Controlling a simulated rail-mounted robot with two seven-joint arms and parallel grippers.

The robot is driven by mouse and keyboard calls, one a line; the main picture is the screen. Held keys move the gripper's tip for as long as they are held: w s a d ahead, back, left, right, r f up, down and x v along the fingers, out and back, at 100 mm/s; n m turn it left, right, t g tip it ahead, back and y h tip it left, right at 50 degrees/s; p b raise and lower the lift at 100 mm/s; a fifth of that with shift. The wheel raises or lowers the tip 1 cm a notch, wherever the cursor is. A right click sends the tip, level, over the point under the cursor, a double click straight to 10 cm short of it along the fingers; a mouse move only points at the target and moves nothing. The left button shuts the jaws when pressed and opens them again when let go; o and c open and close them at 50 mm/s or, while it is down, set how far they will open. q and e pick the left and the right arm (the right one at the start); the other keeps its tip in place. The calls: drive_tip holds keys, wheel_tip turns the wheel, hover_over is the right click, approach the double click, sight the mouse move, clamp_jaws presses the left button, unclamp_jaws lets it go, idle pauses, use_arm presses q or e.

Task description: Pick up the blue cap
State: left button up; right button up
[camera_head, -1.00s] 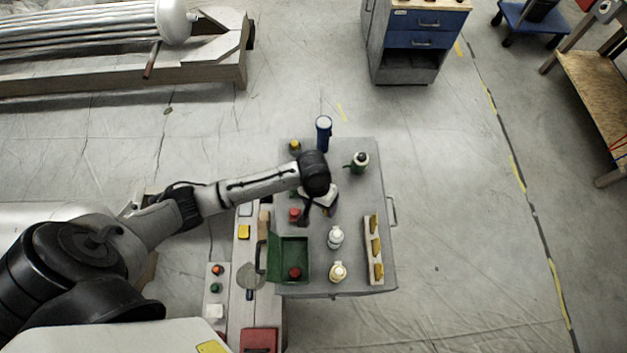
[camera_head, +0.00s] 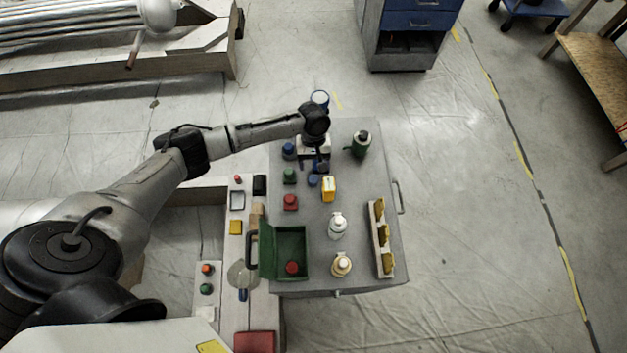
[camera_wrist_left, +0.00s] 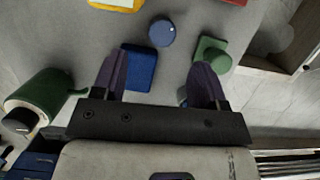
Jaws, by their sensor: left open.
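The round blue cap (camera_head: 313,180) lies on the grey table top. It shows in the left wrist view (camera_wrist_left: 161,33) with a small white mark on top, just beyond the fingertips. A blue block (camera_wrist_left: 138,66) is beside it, nearer the gripper and partly behind the left finger in that view; it also shows in the head view (camera_head: 321,167). My left gripper (camera_wrist_left: 160,72) is open and empty, with its fingers apart above the table. In the head view my left gripper (camera_head: 318,160) is over the table's far part. My right gripper is not in view.
A green cap (camera_head: 289,176), a red one (camera_head: 290,203) and another blue piece (camera_head: 288,151) stand along the left side. A yellow can (camera_head: 329,189) is close to the blue cap.

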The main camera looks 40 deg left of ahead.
sight(313, 179)
use_arm(q)
drive_tip(key=shift+b+x, duration=0.35)
drive_tip(key=shift+x, duration=1.25)
drive_tip(key=b+x, duration=0.1)
drive_tip(key=x, duration=0.2)
drive_tip(key=shift+s+a+f, duration=0.15)
drive_tip(key=shift+f, duration=0.35)
drive_tip(key=c, duration=1)
drive_tip(key=shift+r, duration=0.15)
